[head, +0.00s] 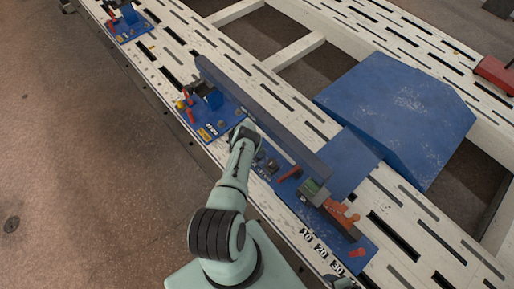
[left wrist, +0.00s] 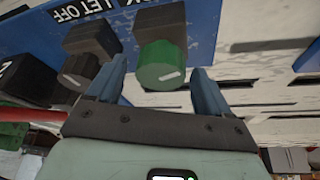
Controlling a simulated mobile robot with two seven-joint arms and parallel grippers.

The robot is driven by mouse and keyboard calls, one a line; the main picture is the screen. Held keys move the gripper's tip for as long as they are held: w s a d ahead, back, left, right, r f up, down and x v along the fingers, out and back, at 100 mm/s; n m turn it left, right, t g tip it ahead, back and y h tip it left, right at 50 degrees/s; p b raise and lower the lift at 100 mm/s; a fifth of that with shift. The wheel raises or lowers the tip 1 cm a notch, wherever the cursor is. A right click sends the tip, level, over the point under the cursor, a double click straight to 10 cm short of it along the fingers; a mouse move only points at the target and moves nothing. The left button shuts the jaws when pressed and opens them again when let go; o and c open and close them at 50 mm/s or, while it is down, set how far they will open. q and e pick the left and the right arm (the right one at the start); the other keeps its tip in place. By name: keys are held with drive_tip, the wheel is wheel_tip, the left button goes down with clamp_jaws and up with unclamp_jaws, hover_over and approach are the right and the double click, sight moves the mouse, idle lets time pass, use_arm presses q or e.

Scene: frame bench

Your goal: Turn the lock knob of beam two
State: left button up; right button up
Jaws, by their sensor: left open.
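In the left wrist view a green round knob (left wrist: 162,66) with a white mark on its face sits on a dark block fixed to a blue plate. My left gripper (left wrist: 158,84) is open, with one blue finger on each side of the green knob; I cannot tell whether they touch it. A black knob (left wrist: 78,70) with a pale mark sits just left, beside the left finger. In the head view my left gripper (head: 245,128) is over the blue fixture plate (head: 210,132) beside the long grey beam (head: 262,108), and hides the knob there. My right gripper is not in view.
A red handle (head: 290,173), an orange clamp (head: 340,214) and a number strip (head: 320,249) lie farther along the bench. A blue sloped block (head: 395,112) stands beyond the beam. Slotted white rails (head: 425,225) carry the fixtures. Floor is open at left.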

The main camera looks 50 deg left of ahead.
use_arm(q)
drive_tip(key=shift+s+a+r, duration=0.15)
drive_tip(key=shift+s+r, duration=0.1)
drive_tip(key=shift+r, duration=0.2)
drive_tip(key=v, duration=1.2)
drive_tip(key=shift+r+b, duration=0.25)
drive_tip(key=shift+b, duration=0.2)
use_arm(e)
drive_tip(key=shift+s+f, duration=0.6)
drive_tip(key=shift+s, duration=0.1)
use_arm(q)
drive_tip(key=shift+w, duration=0.15)
